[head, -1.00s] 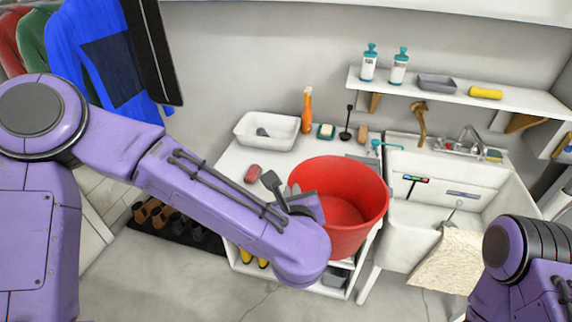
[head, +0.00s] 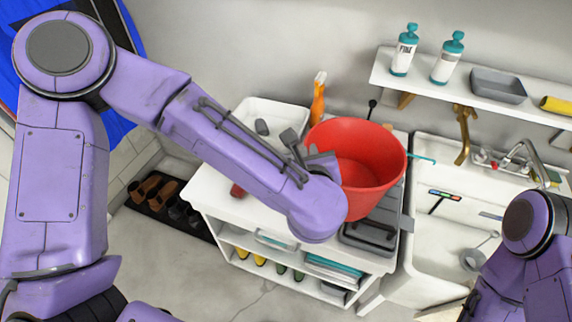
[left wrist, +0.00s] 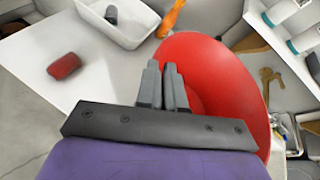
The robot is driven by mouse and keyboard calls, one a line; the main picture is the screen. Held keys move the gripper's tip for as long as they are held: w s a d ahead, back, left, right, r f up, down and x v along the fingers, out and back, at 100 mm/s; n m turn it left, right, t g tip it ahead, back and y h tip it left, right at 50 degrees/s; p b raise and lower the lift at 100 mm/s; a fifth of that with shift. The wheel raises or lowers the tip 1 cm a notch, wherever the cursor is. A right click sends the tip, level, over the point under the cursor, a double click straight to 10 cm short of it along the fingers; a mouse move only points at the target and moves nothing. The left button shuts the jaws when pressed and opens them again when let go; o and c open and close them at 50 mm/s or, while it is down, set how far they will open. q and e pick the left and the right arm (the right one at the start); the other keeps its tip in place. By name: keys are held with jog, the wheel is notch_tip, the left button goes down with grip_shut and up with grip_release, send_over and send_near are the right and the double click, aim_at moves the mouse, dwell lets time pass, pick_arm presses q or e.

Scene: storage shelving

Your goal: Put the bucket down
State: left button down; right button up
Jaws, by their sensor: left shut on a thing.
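The red bucket (head: 378,150) is upright and looks empty in the head view, over the right part of the white counter (head: 222,196). My left gripper (head: 318,160) is at the bucket's left rim. In the left wrist view its two grey fingers (left wrist: 163,84) are close together on the rim of the bucket (left wrist: 225,75). The gripper is shut on the bucket. The bucket's underside is hidden, so I cannot tell whether it touches the counter. My right arm shows at the lower right, but its gripper is out of view.
A white basin (head: 272,117) and an orange spray bottle (head: 317,98) stand behind the bucket. A dark grey tray (head: 366,240) lies in front of it. A red sponge-like block (left wrist: 64,66) is on the counter. The sink (head: 440,165) is to the right. Bottles stand on the wall shelf (head: 385,75).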

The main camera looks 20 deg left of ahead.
pick_arm(q)
jog(key=w+a+f+p, duration=0.3)
jog(key=a+p, duration=0.1)
jog(key=a, duration=0.4)
jog(key=w+a+f+p, duration=0.1)
jog(key=w+a+f, duration=0.2)
jog(key=f, duration=0.6)
jog(key=shift+w+f, duration=0.2)
jog(key=shift+w, duration=0.2)
jog(key=c, duration=1.3)
grip_release()
jog(key=shift+o, duration=0.2)
jog(key=shift+s+r, duration=0.1)
jog(key=shift+s, duration=0.05)
pick_arm(e)
notch_tip(320, 180, up, 6)
jog(key=s, duration=0.1)
jog(key=shift+s, duration=0.15)
pick_arm(q)
jog(key=shift+s+d, duration=0.1)
